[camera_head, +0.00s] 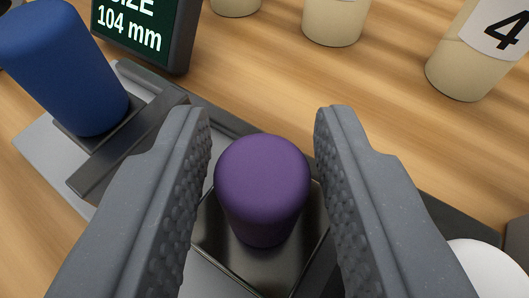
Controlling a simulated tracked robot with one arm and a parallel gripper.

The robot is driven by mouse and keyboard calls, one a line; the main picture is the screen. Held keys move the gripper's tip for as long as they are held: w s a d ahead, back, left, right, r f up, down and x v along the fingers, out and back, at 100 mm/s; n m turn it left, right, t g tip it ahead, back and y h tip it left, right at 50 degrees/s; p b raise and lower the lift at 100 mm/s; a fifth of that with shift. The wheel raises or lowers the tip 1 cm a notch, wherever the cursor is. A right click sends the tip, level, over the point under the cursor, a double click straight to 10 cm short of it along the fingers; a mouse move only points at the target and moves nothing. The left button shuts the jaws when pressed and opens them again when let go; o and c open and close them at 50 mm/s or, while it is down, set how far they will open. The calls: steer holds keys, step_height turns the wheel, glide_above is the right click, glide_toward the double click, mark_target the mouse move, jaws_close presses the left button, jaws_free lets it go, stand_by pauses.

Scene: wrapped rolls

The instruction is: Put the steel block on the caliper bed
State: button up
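My gripper (263,125) is open, with one dark grey padded finger on each side of a purple roll (261,183). A gap shows between the roll and each fingertip. The roll stands upright on a dark, shiny, square-edged block (213,232), which looks like the steel block. The fingers hide parts of the block's surroundings. The caliper bed (42,148) appears as a light grey plate with a dark bar (128,148) across it at the left. A blue roll (62,68) stands on a dark pad beside that bar.
A display (145,28) reading "SIZE 104 mm" stands behind the bed. Cream cylinders stand at the back, including one (333,20) at top centre and one labelled 4 (458,68). A white rounded thing (487,270) is at the lower right. Wooden table (390,125) shows bare between.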

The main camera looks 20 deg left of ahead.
steer(key=v, duration=1.2)
steer(key=shift+p, duration=0.4)
steer(key=shift+d+r, duration=0.1)
steer(key=w+r+m+t+h, duration=0.1)
steer(key=w+r+h, duration=0.25)
steer(key=r, duration=1.05)
steer(key=w+r+t+h, duration=0.1)
steer(key=w+r+h, duration=0.25)
steer(key=r, duration=1.15)
steer(key=s+a+r+m+h, duration=0.1)
steer(key=s+a+r, duration=0.25)
steer(key=r, duration=0.25)
steer(key=s+a+r+m, duration=0.2)
steer(key=a+r, duration=0.3)
steer(key=r, duration=0.2)
steer(key=s+a+r+y, duration=0.2)
steer(key=s+a+r, duration=0.3)
steer(key=s+a, duration=0.1)
steer(key=s+a+r+y, duration=0.2)
steer(key=s+a+r, duration=0.3)
steer(key=a, duration=0.4)
steer(key=shift+s+a+n, duration=0.15)
steer(key=shift+s+n, duration=0.15)
steer(key=shift+s, duration=0.55)
